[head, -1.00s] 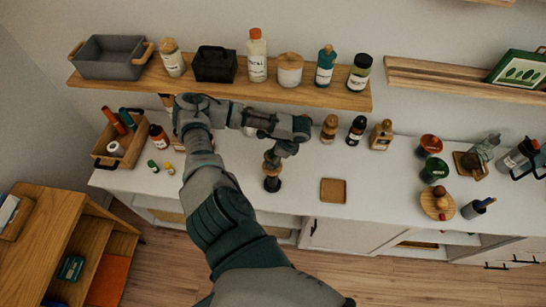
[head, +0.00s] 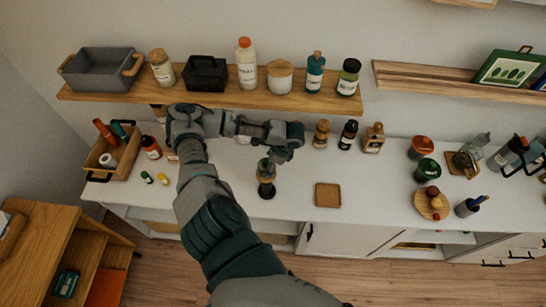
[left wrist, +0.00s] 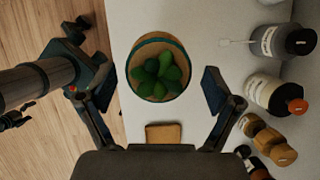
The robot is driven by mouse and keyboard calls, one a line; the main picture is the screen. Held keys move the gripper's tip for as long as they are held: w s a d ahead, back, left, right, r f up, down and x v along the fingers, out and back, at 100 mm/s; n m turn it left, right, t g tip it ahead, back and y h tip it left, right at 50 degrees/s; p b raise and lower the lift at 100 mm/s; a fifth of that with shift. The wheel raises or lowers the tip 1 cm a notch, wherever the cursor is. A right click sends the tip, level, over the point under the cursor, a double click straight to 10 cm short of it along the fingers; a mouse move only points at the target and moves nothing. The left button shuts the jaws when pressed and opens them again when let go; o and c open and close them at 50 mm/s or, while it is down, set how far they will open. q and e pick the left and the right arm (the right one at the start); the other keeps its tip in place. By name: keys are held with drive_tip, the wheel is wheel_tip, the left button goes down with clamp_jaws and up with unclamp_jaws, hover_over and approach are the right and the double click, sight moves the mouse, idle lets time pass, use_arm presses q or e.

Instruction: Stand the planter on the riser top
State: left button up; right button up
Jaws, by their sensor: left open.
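The planter, a brown pot with a dark green band and green succulents (left wrist: 158,72), shows large in the left wrist view. In the head view a small brown and dark upright shape (head: 267,180), apparently the planter, stands on the white counter under my left gripper (head: 272,161). In the left wrist view my left gripper (left wrist: 159,88) is open, one finger on each side of the planter with gaps. My right gripper is not seen. I cannot tell for sure which thing is the riser; a raised wooden shelf (head: 100,94) runs along the back.
The shelf holds a grey bin (head: 98,70), a black caddy (head: 205,74) and several bottles and jars. A flat brown square (head: 328,195) lies right of the planter. Small bottles (head: 348,135) stand behind it. A wooden crate (head: 112,158) is at left. The counter around the square is clear.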

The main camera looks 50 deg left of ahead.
use_arm(q)
drive_tip(key=v, duration=1)
drive_tip(key=shift+r+b, duration=0.35)
drive_tip(key=shift+b, duration=0.1)
drive_tip(key=shift+w, duration=0.1)
